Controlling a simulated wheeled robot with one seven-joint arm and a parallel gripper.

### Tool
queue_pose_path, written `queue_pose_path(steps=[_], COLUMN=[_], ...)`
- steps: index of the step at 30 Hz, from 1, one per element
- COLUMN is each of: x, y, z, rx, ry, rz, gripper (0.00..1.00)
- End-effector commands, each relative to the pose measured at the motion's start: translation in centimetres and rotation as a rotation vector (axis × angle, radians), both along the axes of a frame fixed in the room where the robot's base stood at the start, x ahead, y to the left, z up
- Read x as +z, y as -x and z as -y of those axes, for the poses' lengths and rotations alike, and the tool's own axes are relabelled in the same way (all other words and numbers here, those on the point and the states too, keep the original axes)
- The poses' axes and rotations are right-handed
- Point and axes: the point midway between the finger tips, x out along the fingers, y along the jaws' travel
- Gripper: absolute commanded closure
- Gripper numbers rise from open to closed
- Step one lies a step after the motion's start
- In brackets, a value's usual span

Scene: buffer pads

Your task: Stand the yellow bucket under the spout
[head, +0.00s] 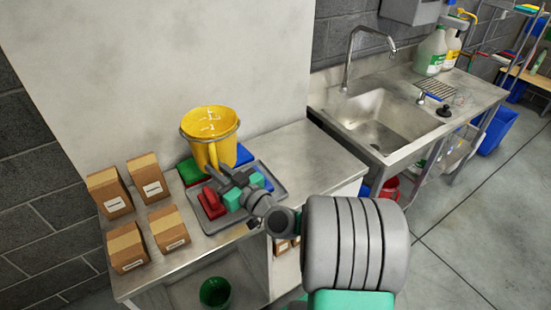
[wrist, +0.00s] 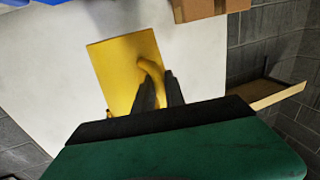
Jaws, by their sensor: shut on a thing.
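The yellow bucket (head: 213,150) is upright above the back of the grey tray on the left counter. I cannot tell whether it touches the pads below. My gripper (head: 214,174) is at the bucket's near side, shut on its handle. In the wrist view the gripper fingers (wrist: 160,92) close around the curved yellow handle, with the bucket (wrist: 115,65) behind. The spout (head: 390,47) is the end of a tall curved tap at the back of the steel sink (head: 350,107), to the right. The sink basin below it looks empty.
The tray (head: 277,190) holds red, green and blue pads. Several cardboard boxes (head: 154,190) stand on the counter's left. Bare counter (head: 310,150) lies between tray and sink. Bottles (head: 431,52) stand behind the sink's right. A green bucket (head: 215,292) is on the shelf below.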

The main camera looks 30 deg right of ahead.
Motion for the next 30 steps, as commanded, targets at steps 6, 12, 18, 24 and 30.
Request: queue_pose_path(steps=[6, 12, 18, 24, 30], x=[-1.3, -1.9, -1.4, -2.8, -5.2], y=[1.0, 5.0, 7.5, 4.7, 0.6], z=[8.7, 18.0, 21.9, 24.4, 27.9], rx=[-0.158, -0.352, -0.446, -0.446, -0.446], ry=[0.003, 0.006, 0.005, -0.001, 0.001], rz=[0.011, 0.009, 0.003, -0.003, -0.002], gripper=[1.0, 1.0, 1.0, 1.0, 1.0])
